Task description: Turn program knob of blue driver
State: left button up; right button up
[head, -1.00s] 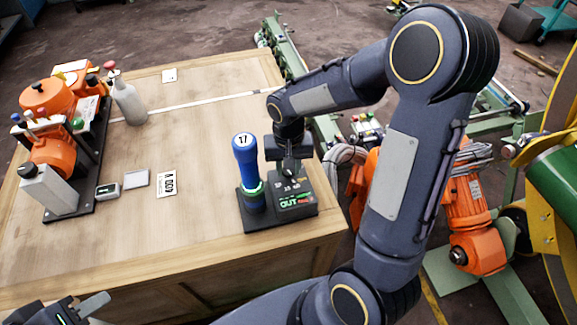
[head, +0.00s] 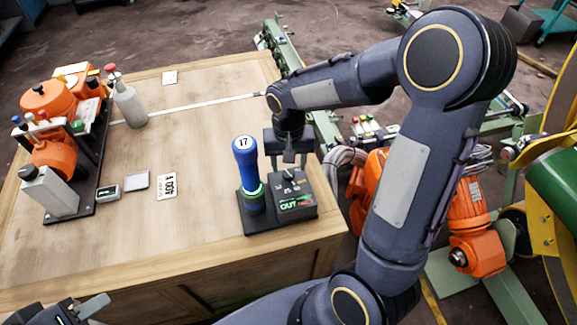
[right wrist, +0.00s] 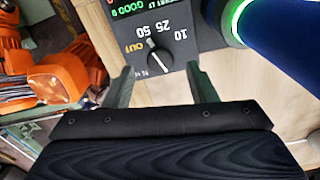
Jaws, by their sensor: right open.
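The blue driver (head: 246,170) stands upright, marked 17, with a glowing green ring near its foot, on a black base (head: 263,222). Beside it is a dark control box (head: 297,204) with a lit display. Its program knob (head: 289,174) is black with a white pointer; in the right wrist view the knob (right wrist: 158,58) sits by the marks OUT, 10, 25, 50, pointer toward 50. My right gripper (head: 289,158) is open just behind and above the knob, its fingers (right wrist: 158,70) apart and empty, short of the knob. My left gripper (head: 85,309) is partly cut off at bottom left.
An orange machine (head: 52,155) and a grey bottle (head: 128,103) stand at the table's left. A white label card (head: 167,187) and small grey pad (head: 136,181) lie mid-table.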

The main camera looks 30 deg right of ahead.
aim_at(289, 173)
notch_tip(289, 173, up, 5)
jog(key=shift+r, duration=0.1)
dwell(0.6)
jog(key=s+a+r+n+t+y+p, duration=0.1)
jog(key=s+a+r+t+y+p, duration=0.1)
jog(key=s+r, duration=0.3)
jog(key=s+a+r+n+t+y+p, duration=0.1)
jog(key=s+r, duration=0.4)
jog(key=s, duration=0.7)
jog(key=a+n+t+p, duration=0.1)
jog(key=t, duration=0.1)
jog(key=shift+s+t+y, duration=0.15)
jog(key=shift+t+y, duration=0.15)
jog(key=shift+y, duration=0.1)
